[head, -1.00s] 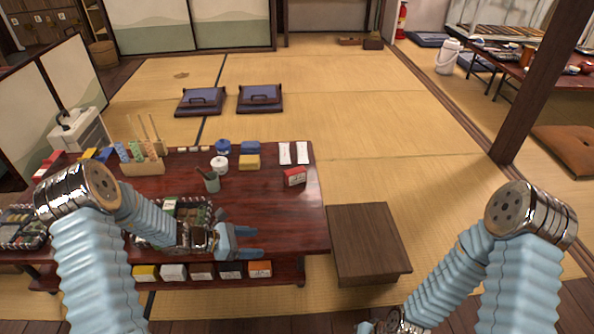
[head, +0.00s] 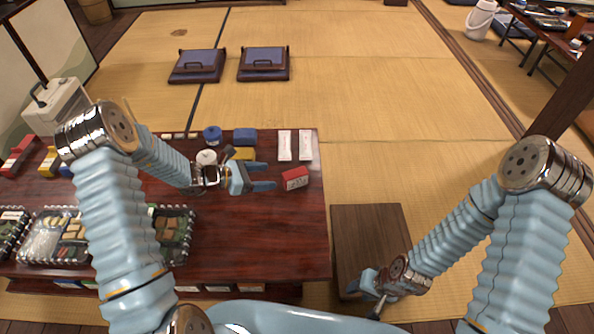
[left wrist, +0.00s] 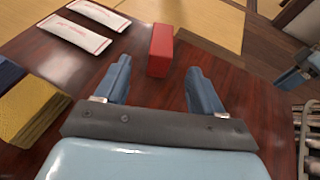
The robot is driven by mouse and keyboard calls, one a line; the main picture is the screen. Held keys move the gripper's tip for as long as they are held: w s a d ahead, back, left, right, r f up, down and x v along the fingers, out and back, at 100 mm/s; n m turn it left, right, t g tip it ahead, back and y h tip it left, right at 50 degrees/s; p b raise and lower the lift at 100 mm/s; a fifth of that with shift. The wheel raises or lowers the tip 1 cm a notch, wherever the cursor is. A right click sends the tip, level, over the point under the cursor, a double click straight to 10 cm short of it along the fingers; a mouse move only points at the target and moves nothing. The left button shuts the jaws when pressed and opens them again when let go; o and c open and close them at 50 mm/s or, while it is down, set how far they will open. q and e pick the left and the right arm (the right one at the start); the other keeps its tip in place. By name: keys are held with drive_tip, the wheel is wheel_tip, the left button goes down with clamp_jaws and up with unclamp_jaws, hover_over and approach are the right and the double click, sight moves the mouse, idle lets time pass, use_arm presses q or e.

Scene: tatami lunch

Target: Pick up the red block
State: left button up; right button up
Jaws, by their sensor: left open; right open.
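The red block (head: 295,178) stands on the dark red table near its right edge, with a white label on its front side in the head view. In the left wrist view the red block (left wrist: 160,50) lies just beyond the fingertips, between their lines. My left gripper (head: 268,176) is open and empty, to the left of the block and pointing at it, with a small gap between. It also shows in the left wrist view (left wrist: 158,78). My right gripper (head: 362,297) is low over the brown wooden stool (head: 365,225); its fingers are small and partly hidden.
Two white packets (head: 295,145) lie behind the block. A yellow block (head: 243,153), a blue block (head: 245,137) and a white round jar (head: 206,157) stand near my left gripper. Bento trays (head: 60,235) are at the left. The table's front right is clear.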

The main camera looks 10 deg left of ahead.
sight(292, 174)
use_arm(q)
drive_tip(key=x, duration=0.6)
drive_tip(key=shift+d+f, duration=0.1)
drive_tip(key=shift+d, duration=0.05)
drive_tip(key=x, duration=0.5)
drive_tip(key=shift+w+d, duration=0.2)
drive_tip(key=shift+d, duration=0.1)
drive_tip(key=c, duration=1.1)
drive_tip(key=shift+o, duration=0.2)
